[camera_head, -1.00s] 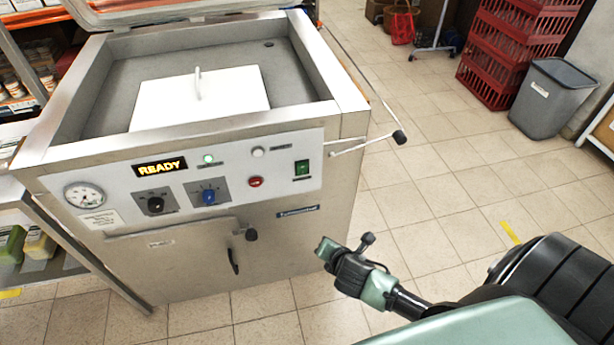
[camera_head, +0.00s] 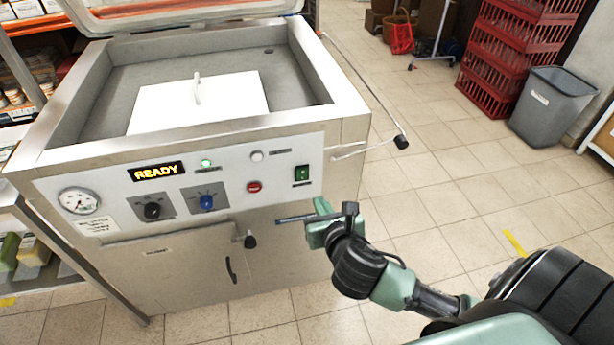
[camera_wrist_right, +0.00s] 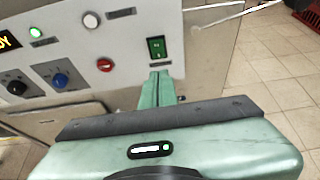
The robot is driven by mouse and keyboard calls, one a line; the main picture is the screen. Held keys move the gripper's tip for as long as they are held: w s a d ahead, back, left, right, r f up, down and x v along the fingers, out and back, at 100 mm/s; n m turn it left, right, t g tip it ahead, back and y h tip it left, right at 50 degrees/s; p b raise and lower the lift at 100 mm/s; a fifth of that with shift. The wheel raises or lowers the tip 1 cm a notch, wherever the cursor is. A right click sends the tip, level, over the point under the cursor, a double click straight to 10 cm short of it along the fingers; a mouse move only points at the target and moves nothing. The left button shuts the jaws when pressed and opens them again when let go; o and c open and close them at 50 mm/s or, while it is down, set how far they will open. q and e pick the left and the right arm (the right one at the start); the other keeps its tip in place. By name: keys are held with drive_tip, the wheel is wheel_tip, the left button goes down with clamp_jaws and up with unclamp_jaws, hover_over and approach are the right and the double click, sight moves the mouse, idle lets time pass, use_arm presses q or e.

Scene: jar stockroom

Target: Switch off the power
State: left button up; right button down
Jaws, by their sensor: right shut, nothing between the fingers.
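The machine's front panel (camera_head: 110,203) carries a green power switch (camera_head: 302,174) at its right end. The switch also shows in the right wrist view (camera_wrist_right: 157,48), just beyond my fingertips in the picture. A green lamp (camera_head: 206,163) and a yellow READY display (camera_head: 159,171) are lit. A red button (camera_head: 254,187) sits left of the switch. My right gripper (camera_head: 283,219) is in front of the panel, below the switch. In the right wrist view its green fingers (camera_wrist_right: 160,76) are together and empty. I cannot tell whether they touch the panel. My left gripper is not in view.
The machine's lid stands open, with a white plate (camera_head: 180,105) inside. A black-knobbed lever (camera_head: 401,142) juts out at the machine's right side. A black door handle (camera_head: 250,241) sticks out below the panel. Red crates (camera_head: 500,60) and a grey bin (camera_head: 550,105) stand farther right on open floor.

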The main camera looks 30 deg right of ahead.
approach(303, 172)
wheel_tip(303, 172, down, 3)
drive_tip(key=w, duration=0.2)
drive_tip(key=shift+w+d+r, duration=0.1)
drive_tip(key=shift+w+d, duration=0.3)
drive_tip(key=shift+w, duration=0.15)
drive_tip(key=shift+w+d+r, duration=0.1)
drive_tip(key=shift+w+d, duration=0.25)
drive_tip(key=shift+w, duration=0.25)
drive_tip(key=shift+w+d+p, duration=0.2)
drive_tip(key=shift+w+p, duration=0.1)
drive_tip(key=shift+w, duration=0.35)
drive_tip(key=shift+w+r+p, duration=0.2)
drive_tip(key=shift+r+p, duration=0.25)
drive_tip(key=shift+p, duration=0.75)
drive_tip(key=shift+f, duration=0.4)
drive_tip(key=shift+r+p, duration=0.85)
drive_tip(key=shift+p, duration=0.4)
